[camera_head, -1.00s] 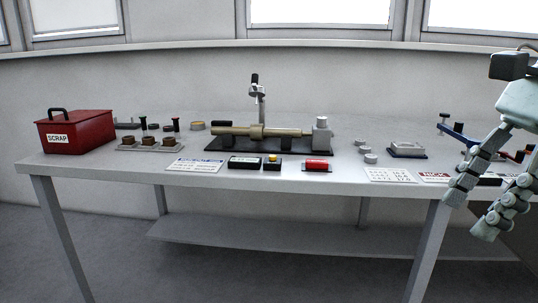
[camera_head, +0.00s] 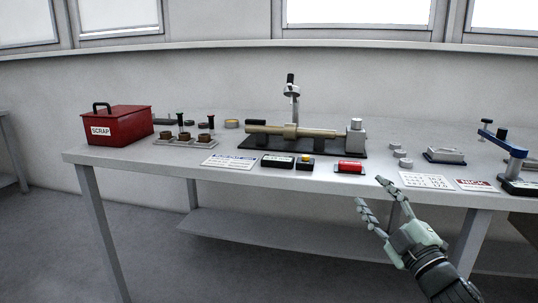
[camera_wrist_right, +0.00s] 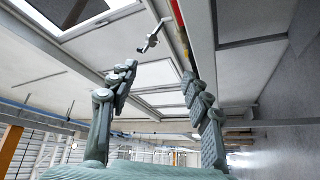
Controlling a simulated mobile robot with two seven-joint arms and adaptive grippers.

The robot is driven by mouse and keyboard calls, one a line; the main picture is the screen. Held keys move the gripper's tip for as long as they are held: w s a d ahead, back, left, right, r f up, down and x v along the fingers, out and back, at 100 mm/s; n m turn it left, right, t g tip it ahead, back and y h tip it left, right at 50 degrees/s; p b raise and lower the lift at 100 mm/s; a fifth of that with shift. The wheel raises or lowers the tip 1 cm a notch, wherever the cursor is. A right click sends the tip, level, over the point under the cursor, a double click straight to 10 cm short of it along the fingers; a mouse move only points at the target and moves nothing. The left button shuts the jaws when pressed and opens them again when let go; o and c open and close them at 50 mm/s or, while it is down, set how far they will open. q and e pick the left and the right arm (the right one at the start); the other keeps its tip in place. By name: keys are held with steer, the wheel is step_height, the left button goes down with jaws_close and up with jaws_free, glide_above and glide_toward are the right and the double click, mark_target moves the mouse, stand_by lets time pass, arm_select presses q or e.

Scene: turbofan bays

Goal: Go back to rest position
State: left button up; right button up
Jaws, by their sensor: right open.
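My right gripper (camera_head: 371,192) is in front of the table's front edge at the lower right of the head view. Its two fingers are apart, with nothing between them. In the right wrist view the open fingers (camera_wrist_right: 160,95) show against walls and windows, and the gap between them is empty. My left gripper is in neither view.
A workbench (camera_head: 130,159) carries a red SCRAP box (camera_head: 118,127), a brass-coloured shaft on a dark stand (camera_head: 290,132), a red cylinder (camera_head: 350,167), printed cards (camera_head: 426,181) and a blue-armed tool (camera_head: 503,142). Floor in front of the bench is clear at the left.

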steer(key=s+d+f+m+g+h, duration=0.2)
steer(key=f+m, duration=0.1)
steer(key=f, duration=0.5)
steer(key=s+d+f+m+g+h, duration=0.2)
steer(key=s+f+m+g+h, duration=0.1)
steer(key=f, duration=0.6)
steer(key=s+d+f+m+g+h, duration=0.2)
steer(key=f+m, duration=0.1)
steer(key=f, duration=0.5)
steer(key=s+a+f+m+g, duration=0.1)
steer(key=s+f+m+g, duration=0.3)
steer(key=s+f, duration=1.7)
steer(key=s+g, duration=0.2)
steer(key=g, duration=0.3)
steer(key=shift+s+a+g, duration=0.3)
steer(key=shift+f, duration=0.1)
